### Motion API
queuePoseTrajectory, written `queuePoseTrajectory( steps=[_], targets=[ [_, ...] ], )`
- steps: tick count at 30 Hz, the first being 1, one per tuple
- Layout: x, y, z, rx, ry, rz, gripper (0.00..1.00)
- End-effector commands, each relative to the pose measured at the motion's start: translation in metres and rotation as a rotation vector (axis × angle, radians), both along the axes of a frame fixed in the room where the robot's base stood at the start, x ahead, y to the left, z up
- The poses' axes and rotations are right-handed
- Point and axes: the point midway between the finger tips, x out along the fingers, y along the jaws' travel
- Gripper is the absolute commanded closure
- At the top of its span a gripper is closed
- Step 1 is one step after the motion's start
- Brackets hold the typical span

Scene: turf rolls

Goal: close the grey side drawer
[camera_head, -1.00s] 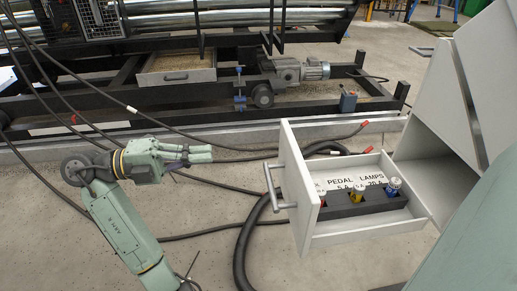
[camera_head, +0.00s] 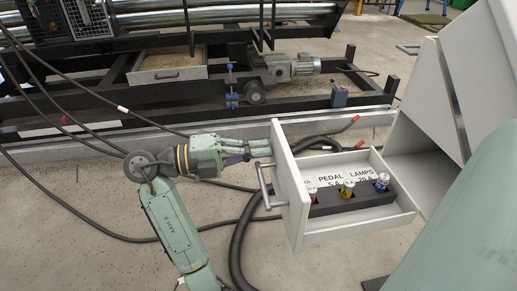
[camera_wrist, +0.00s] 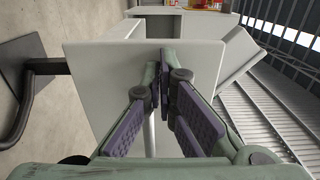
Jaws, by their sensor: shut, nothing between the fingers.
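The grey side drawer (camera_head: 362,229) stands pulled out of the grey cabinet at the right in the head view. Its front panel (camera_head: 290,196) faces left and carries a bar handle (camera_head: 264,188). The front panel also fills the middle of the wrist view (camera_wrist: 100,75), with the dark handle at the left. My gripper (camera_head: 268,147) is shut and empty, its fingertips at the upper part of the front panel, above the handle. In the wrist view the fingertips (camera_wrist: 161,72) point at the panel. I cannot tell whether they touch it.
Inside the drawer are a dark holder (camera_head: 352,203) with small lamps and a label reading "PEDAL LAMPS". The cabinet (camera_head: 436,95) is at the right. Black cables (camera_head: 240,240) lie on the floor below the drawer. A machine frame with a shallow tray (camera_head: 167,75) stands behind.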

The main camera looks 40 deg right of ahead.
Motion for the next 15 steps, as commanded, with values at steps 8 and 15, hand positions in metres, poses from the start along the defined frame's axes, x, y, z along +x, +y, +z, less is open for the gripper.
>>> queuePoseTrajectory(
  steps=[8,15],
  targets=[
    [-0.0002,-0.0006,-0.0002,0.0,0.0,0.0,1.0],
    [-0.0048,-0.0074,-0.0028,0.001,-0.001,-0.001,1.0]
  ],
)
